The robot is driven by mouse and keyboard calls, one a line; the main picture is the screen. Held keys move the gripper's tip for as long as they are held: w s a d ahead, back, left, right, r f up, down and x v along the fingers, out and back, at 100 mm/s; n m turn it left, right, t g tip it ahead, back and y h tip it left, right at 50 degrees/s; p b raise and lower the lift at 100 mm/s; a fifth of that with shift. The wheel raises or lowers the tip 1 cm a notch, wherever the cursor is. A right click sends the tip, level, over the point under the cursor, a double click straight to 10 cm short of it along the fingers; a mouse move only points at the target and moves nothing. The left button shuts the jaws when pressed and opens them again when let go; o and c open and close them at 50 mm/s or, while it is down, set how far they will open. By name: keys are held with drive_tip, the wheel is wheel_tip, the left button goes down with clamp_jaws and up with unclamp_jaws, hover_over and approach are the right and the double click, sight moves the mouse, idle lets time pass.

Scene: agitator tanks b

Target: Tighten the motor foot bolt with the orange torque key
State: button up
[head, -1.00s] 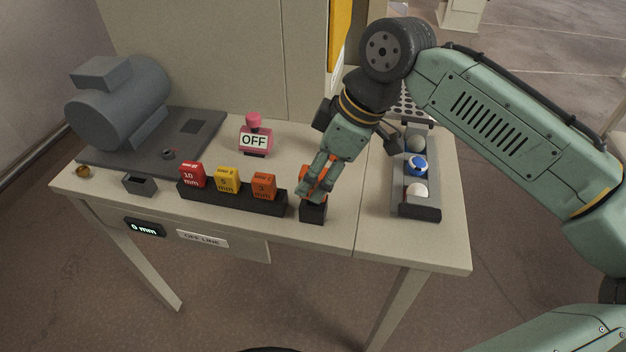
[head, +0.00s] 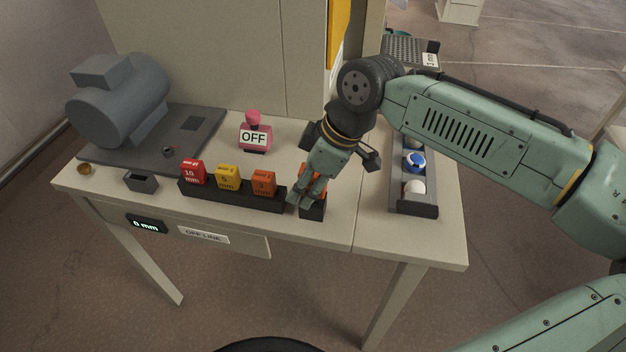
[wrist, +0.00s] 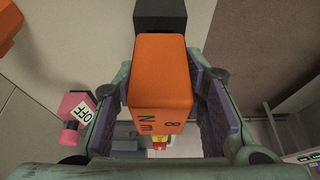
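The orange torque key (head: 318,170), marked 8 Nm, stands in a small black holder (head: 313,212) at the table's front edge. In the wrist view the key (wrist: 162,75) lies between my two fingers, with a gap showing beside each pad. My gripper (head: 298,200) is open around the key and partly hides it in the head view. The grey motor (head: 118,105) sits on a dark base plate (head: 205,125) at the left. A small dark bolt-like piece (head: 168,151) with a reddish mark is near the plate's front; its details are too small to tell.
A black rack (head: 235,200) holds red, yellow and orange mm blocks just left of my gripper. A pink OFF lockout (head: 254,135) stands behind it. A tray of balls (head: 414,207) is at the right. A small grey box (head: 141,181) and brass piece (head: 85,169) lie front left.

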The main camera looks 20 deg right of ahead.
clamp_jaws()
drive_tip(key=shift+r, duration=0.15)
idle(0.4)
wheel_tip(320, 180, up, 10)
drive_tip(key=shift+f+b, duration=0.1)
drive_tip(key=shift+b, duration=0.55)
drive_tip(key=shift+c, duration=1.1)
unclamp_jaws()
clamp_jaws()
